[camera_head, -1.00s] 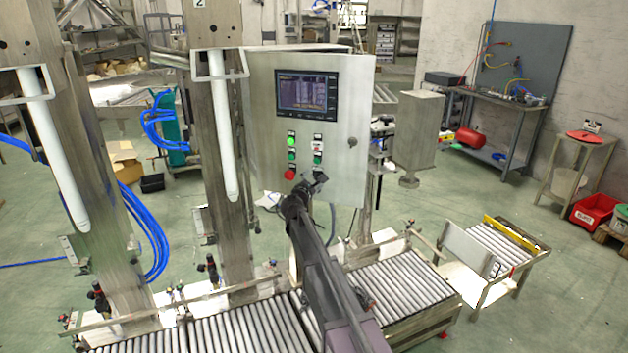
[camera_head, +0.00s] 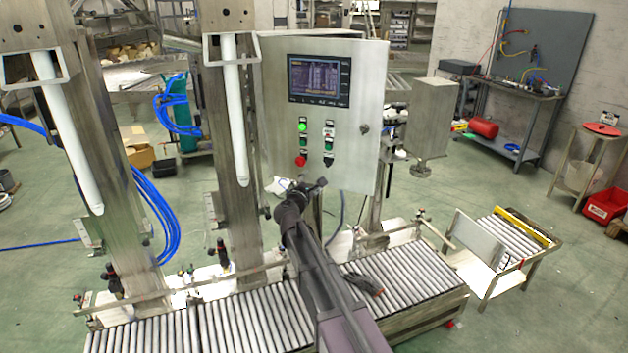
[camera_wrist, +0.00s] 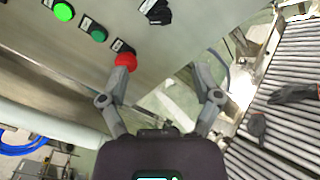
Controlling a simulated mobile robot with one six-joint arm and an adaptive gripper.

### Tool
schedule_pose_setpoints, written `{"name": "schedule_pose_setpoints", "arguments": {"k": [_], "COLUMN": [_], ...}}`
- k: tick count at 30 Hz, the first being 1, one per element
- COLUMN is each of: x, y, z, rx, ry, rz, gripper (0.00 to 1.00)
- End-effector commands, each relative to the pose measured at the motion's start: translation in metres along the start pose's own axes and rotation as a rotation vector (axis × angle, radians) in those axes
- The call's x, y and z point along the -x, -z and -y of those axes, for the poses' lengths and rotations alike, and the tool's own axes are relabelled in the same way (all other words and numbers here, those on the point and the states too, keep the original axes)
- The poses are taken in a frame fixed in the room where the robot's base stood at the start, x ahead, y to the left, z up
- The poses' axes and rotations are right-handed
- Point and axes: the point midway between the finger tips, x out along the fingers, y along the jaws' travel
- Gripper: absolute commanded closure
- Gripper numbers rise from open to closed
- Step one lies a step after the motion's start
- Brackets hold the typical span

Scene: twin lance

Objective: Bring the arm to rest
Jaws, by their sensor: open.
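My gripper (camera_head: 300,188) is at the end of my dark arm, below and in front of the control panel's (camera_head: 368,95) lower edge. In the wrist view my gripper (camera_wrist: 162,82) has its two fingers spread wide, with nothing between them. The red button (camera_wrist: 125,61) shows right beside the left fingertip; I cannot tell whether they touch. In the head view the red button (camera_head: 300,161) sits a little above my gripper, at the bottom of the left row of buttons. The green lit button (camera_head: 303,127) is above it.
A roller conveyor (camera_head: 240,315) runs below my arm. Dark gloves (camera_head: 367,283) lie on the rollers to the right of it. Two steel columns (camera_head: 228,150) with white tubes stand to the left. Open floor (camera_head: 560,285) is at the right.

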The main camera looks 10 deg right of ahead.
Motion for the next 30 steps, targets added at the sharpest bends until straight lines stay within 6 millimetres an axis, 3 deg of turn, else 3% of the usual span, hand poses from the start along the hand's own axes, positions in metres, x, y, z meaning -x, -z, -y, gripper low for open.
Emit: {"name": "schedule_pose_setpoints", "arguments": {"k": [9, 14, 20, 30], "x": [0.0, 0.002, 0.013, 0.062], "y": [-0.001, -0.006, -0.022, -0.04], "z": [0.001, 0.015, 0.06, 0.172], "rx": [-0.004, -0.058, -0.242, -0.706], "ry": [0.004, 0.045, 0.192, 0.614], "rz": [0.0, 0.002, 0.009, 0.055], "gripper": [0.19, 0.19, 0.19, 0.19]}}
